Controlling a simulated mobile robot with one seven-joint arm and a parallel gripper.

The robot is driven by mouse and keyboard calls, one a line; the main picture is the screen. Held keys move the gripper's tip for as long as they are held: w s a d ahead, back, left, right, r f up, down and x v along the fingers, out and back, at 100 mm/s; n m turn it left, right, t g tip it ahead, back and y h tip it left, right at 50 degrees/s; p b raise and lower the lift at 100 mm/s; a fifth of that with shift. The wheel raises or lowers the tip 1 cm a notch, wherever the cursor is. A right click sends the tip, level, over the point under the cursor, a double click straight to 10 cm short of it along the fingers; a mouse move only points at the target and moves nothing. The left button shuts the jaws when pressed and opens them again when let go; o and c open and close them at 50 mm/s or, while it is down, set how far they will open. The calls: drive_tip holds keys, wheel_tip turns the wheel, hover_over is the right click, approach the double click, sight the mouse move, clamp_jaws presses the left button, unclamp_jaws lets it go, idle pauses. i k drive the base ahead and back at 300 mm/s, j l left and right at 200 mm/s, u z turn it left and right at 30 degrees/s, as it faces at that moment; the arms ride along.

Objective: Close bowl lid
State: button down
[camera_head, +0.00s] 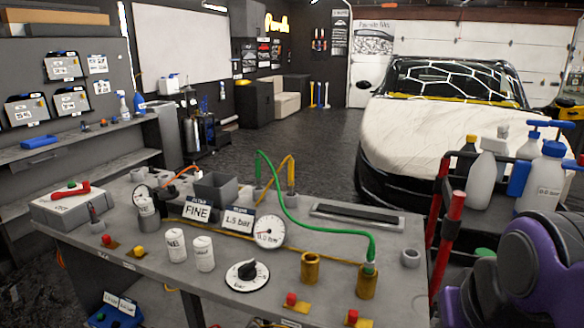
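No part is plainly marked as the bowl or its lid, and I cannot tell which piece is which. On the grey workbench (330,295) stand two brass cups. The left brass cup (310,268) looks open at the top. The right brass cup (367,283) has the end of a green hose (292,212) in its top. A short grey ring or cap (410,258) sits apart at the bench's right edge. My purple and black arm shows at the lower right, but its gripper is out of view.
White labelled canisters (204,254), a dial knob (247,275), a gauge (270,232) and a grey box (216,188) crowd the bench. A red-railed cart with spray bottles (482,180) stands to the right. A covered car (440,130) is behind; open floor lies back left.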

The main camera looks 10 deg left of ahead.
sight(170, 193)
drive_tip(key=i+j+z, duration=0.2)
drive_tip(key=j, duration=0.6)
drive_tip(key=j+z, duration=0.15)
drive_tip(key=j, duration=0.7)
drive_tip(key=i+j, duration=0.1)
drive_tip(key=j, duration=1.55)
drive_tip(key=k+j+z, duration=0.15)
drive_tip(key=j, duration=0.2)
drive_tip(key=k+j+z, duration=0.1)
drive_tip(key=j, duration=0.2)
drive_tip(key=k+j+z, duration=0.15)
drive_tip(key=j, duration=0.15)
drive_tip(key=k+j+z, duration=0.2)
drive_tip(key=i+l+u, duration=0.35)
drive_tip(key=i+u, duration=0.15)
drive_tip(key=i, duration=0.1)
